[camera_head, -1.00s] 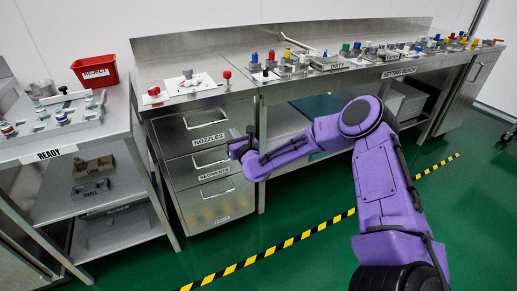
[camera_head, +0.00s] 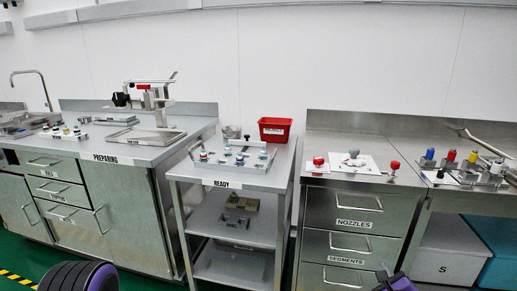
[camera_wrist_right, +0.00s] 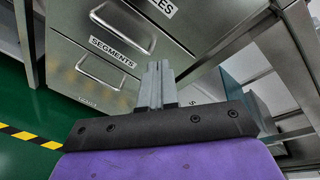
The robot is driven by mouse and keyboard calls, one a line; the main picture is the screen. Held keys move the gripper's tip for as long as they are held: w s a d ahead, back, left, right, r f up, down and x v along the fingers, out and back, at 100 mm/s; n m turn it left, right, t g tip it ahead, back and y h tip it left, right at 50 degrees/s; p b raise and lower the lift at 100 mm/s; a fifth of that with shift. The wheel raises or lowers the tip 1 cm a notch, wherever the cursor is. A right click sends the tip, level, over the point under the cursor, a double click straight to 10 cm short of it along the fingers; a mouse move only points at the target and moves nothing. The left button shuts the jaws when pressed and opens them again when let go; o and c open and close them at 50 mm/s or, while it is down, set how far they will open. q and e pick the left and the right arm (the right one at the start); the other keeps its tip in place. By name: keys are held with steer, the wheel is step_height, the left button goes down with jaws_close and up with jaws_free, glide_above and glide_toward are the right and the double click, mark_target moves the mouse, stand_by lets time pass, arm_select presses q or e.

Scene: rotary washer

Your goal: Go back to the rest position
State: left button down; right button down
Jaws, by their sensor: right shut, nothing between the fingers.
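My right gripper (camera_head: 384,276) shows only at the bottom edge of the head view, in front of the drawer cabinet. In the right wrist view its two grey fingers (camera_wrist_right: 157,84) are together with nothing between them. They point toward the drawers labelled SEGMENTS (camera_wrist_right: 100,70), apart from them as far as I can tell. A rounded black and purple part of my own arm (camera_head: 80,277) shows at the bottom left. My left gripper is not in view.
The drawer cabinet (camera_head: 350,225) stands at the right. Left of it are the READY cart (camera_head: 225,181) with a red bin (camera_head: 275,130), and the PREPARING counter (camera_head: 120,158). Green floor with a striped line (camera_wrist_right: 25,136) is clear below.

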steer(key=s+a+f+n+g+y+p, duration=0.1)
steer(key=s+a+f+n+g+p, duration=0.3)
steer(key=s+n, duration=0.45)
steer(key=s+a+f+n+g+p, duration=0.2)
steer(key=s+a+f+n+g, duration=0.15)
steer(key=s+f+n, duration=0.45)
steer(key=s+n+g+p, duration=0.4)
steer(key=s+n, duration=0.2)
steer(key=s, duration=1.1)
steer(key=shift+s+d+r+h+p, duration=0.3)
steer(key=shift+s+d+r+p, duration=0.05)
steer(key=shift+s+p, duration=0.05)
steer(key=shift+g, duration=0.25)
